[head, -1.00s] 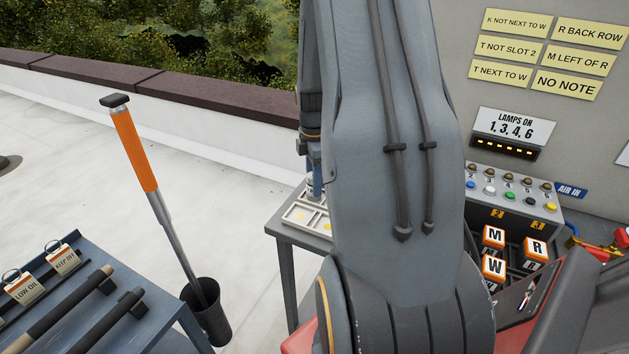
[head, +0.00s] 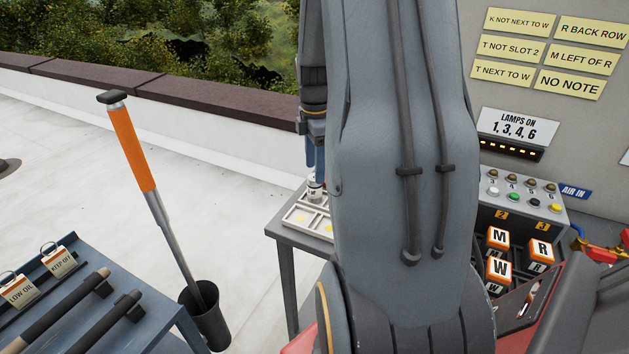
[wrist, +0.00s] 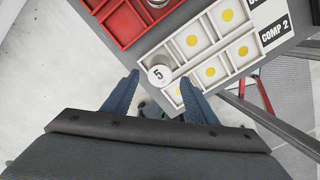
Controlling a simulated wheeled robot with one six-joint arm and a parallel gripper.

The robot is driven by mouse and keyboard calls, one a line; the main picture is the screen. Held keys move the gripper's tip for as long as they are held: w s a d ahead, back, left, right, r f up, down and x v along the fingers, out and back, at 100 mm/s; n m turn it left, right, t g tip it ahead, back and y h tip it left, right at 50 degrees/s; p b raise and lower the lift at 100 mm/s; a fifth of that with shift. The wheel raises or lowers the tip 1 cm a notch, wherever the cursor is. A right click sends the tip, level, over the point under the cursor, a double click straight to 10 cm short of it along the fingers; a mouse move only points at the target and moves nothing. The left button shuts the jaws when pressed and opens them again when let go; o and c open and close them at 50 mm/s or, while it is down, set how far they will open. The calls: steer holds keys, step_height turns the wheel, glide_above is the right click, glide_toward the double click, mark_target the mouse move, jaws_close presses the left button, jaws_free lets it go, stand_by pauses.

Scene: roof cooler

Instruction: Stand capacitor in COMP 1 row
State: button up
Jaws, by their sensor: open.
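A capacitor with a white top marked 5 (wrist: 158,75) stands in the end cell of the upper row of the white tray (wrist: 139,60). That row's label is cut off at "CO"; the other row is labelled COMP 2 (wrist: 275,31). The other visible cells show yellow dots. My gripper (wrist: 158,78) is open, its blue fingers on either side of the capacitor with gaps. In the head view the capacitor (head: 315,189) shows below my blue fingers (head: 316,158), partly beside my arm.
A red compartment tray (wrist: 122,22) lies beside the white tray, with a round item (wrist: 157,3) at the picture edge. Lettered cubes (head: 499,268) and a button panel (head: 519,191) are at right. A bin (head: 207,320) holds an orange-handled tool (head: 133,150).

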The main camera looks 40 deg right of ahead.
step_height(320, 180, up, 6)
steer(key=b, duration=0.1)
steer(key=s+a+f+m, duration=0.2)
steer(key=s+a+m, duration=0.1)
steer(key=a, duration=0.6)
steer(key=s+a+f+m, duration=0.2)
steer(key=a+m, duration=0.4)
steer(key=a, duration=0.4)
steer(key=s+a+f+m+t, duration=0.1)
steer(key=s+a+m, duration=0.3)
steer(key=a, duration=0.5)
steer(key=shift+s+a+f+m, duration=0.15)
steer(key=shift+f+m, duration=0.15)
steer(key=shift+f, duration=0.25)
